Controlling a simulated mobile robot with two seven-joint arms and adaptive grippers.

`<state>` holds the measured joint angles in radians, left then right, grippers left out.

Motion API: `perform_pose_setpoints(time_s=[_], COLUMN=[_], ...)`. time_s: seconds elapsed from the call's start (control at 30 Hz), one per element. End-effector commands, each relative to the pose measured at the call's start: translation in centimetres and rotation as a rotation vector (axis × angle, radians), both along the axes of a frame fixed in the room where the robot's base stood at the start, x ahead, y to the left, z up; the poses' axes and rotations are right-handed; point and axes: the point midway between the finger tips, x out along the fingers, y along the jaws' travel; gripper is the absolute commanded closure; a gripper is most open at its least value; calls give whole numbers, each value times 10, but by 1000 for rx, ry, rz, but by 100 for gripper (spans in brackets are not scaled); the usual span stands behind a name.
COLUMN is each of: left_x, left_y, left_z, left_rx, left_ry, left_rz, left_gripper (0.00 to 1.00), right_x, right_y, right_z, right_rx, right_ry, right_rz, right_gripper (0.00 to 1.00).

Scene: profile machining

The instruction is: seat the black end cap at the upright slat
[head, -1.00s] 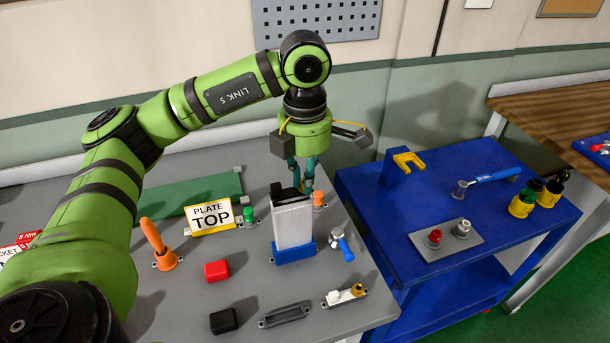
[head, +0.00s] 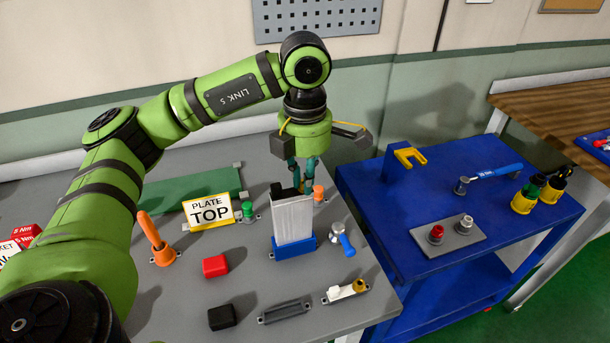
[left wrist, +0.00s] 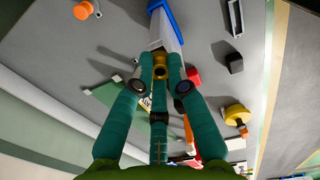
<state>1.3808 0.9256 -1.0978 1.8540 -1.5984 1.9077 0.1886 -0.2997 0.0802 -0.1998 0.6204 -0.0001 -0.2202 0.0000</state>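The upright slat (head: 294,221) is a pale flat piece standing in a blue holder (head: 294,248) on the grey bench. A black end cap (head: 280,191) shows at the slat's top end, toward its left and back. I cannot tell whether it is fully seated. In the left wrist view the slat (left wrist: 167,28) has the black piece (left wrist: 158,48) at its near end. My left gripper (head: 304,186) is just behind and above the slat's top, fingers pointing down. My right gripper is out of view.
A loose black block (head: 222,317) and a red block (head: 215,266) lie on the bench. Around the slat are an orange hook (head: 155,240), a "PLATE TOP" sign (head: 208,212), a green knob (head: 248,210) and a blue-handled clamp (head: 342,240). A blue cart (head: 385,215) stands at right.

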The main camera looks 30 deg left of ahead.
Motion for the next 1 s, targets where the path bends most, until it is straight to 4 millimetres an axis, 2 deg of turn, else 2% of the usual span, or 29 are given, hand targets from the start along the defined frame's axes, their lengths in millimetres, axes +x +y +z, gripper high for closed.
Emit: perform_pose_setpoints(time_s=[0.03, 0.07, 0.47, 0.57, 0.8, 1.0], left_x=[0, 0, 0, 0, 0, 0], left_y=[0, 0, 0, 0, 0, 0], left_z=[-1, -1, 3, 14, 66, 95], left_rx=[1, 0, -1, -1, 0, 0], left_ry=[2, 3, 1, -1, -6, -4], left_rz=[-1, -1, 0, 0, 1, 2], left_gripper=[69, 57, 57, 57, 57, 57], right_x=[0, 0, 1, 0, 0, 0], right_y=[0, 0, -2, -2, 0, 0], right_z=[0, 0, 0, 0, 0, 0], right_rx=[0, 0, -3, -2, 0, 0], right_ry=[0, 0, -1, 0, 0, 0], right_rz=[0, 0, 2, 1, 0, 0], right_gripper=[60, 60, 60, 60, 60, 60])
